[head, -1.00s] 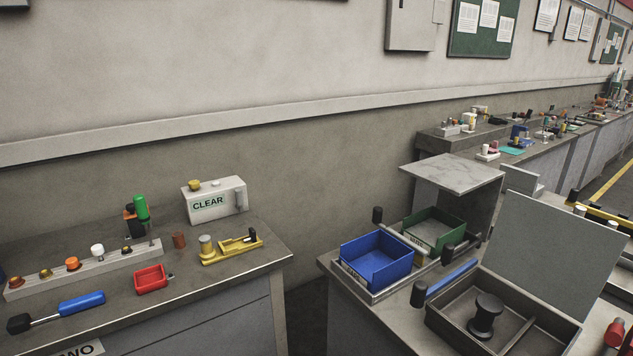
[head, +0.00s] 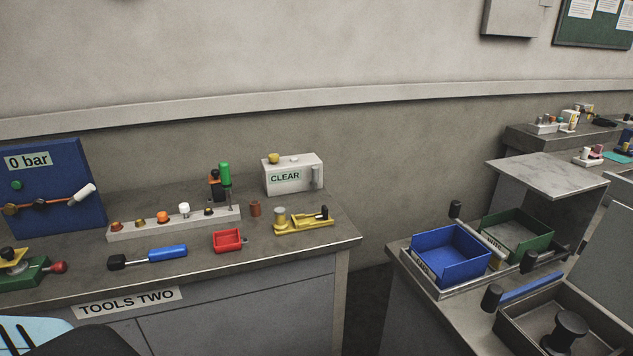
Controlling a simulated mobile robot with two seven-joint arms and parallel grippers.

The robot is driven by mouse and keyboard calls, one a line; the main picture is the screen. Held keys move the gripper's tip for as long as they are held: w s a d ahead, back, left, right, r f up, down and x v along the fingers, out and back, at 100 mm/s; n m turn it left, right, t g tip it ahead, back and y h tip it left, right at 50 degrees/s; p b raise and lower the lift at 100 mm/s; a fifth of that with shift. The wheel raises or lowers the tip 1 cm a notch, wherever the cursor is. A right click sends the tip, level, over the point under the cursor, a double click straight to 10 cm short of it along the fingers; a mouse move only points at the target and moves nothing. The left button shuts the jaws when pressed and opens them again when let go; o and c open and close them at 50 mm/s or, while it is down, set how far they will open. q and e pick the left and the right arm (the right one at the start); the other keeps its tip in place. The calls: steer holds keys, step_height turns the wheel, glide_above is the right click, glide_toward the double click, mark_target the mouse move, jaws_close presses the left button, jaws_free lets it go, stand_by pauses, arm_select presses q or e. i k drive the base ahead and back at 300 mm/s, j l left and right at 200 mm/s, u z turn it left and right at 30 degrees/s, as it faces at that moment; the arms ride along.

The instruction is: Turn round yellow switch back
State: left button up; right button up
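A small round yellow knob (head: 274,159), the one round yellow control I can pick out, sits on top of a white box (head: 293,175) marked CLEAR. The box stands at the back right of the left bench. The knob is small in the picture, and I cannot tell which way it is turned. Neither of my grippers shows in the head view.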

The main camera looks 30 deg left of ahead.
mark_target(274, 157)
steer(key=u, duration=1.25)
steer(key=i, duration=0.55)
steer(key=i+z, duration=0.25)
steer(key=z, duration=1.05)
